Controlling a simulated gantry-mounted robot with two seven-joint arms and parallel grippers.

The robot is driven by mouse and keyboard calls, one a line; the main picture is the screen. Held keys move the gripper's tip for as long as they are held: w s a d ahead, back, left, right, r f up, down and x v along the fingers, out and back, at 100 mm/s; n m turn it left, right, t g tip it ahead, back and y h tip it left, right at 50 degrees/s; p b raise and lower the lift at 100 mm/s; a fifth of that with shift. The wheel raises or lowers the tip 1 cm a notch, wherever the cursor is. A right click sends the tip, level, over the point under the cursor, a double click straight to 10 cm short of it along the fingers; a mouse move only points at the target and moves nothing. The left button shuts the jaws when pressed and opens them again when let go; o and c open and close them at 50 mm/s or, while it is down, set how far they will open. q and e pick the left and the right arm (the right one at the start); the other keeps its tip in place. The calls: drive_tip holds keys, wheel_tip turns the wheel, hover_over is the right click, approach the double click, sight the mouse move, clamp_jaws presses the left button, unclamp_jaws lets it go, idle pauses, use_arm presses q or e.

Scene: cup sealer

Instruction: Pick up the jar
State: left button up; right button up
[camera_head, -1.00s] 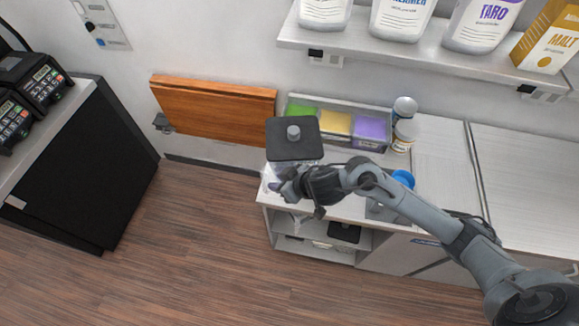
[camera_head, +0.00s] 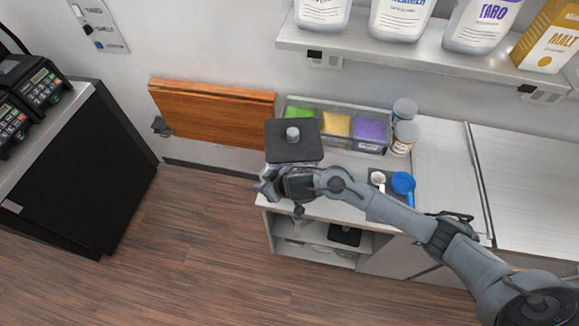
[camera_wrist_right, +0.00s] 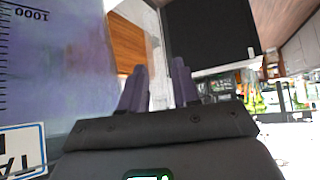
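A clear square jar with a black lid and knob (camera_head: 292,152) stands at the left end of the counter. In the right wrist view, the jar (camera_wrist_right: 75,70) fills the left side, with purplish contents, a scale marked 1000 and a partly cut-off label. My right gripper (camera_head: 267,184) is at the jar's near side, below its lid, and hides much of its body. In the wrist view, the right gripper's (camera_wrist_right: 158,88) fingers are apart, with a translucent strip showing between them. Whether they touch it is unclear. My left gripper is out of view.
A bin of green, yellow and purple packs (camera_head: 337,124) stands behind, with two small jars (camera_head: 403,138) beside it. A blue scoop (camera_head: 403,184) and a white scoop (camera_head: 378,179) lie to the right. A wooden panel (camera_head: 212,112) is on the wall.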

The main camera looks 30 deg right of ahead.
drive_tip(key=shift+c, duration=0.2)
clamp_jaws()
idle(1.1)
drive_tip(key=shift+r, duration=0.25)
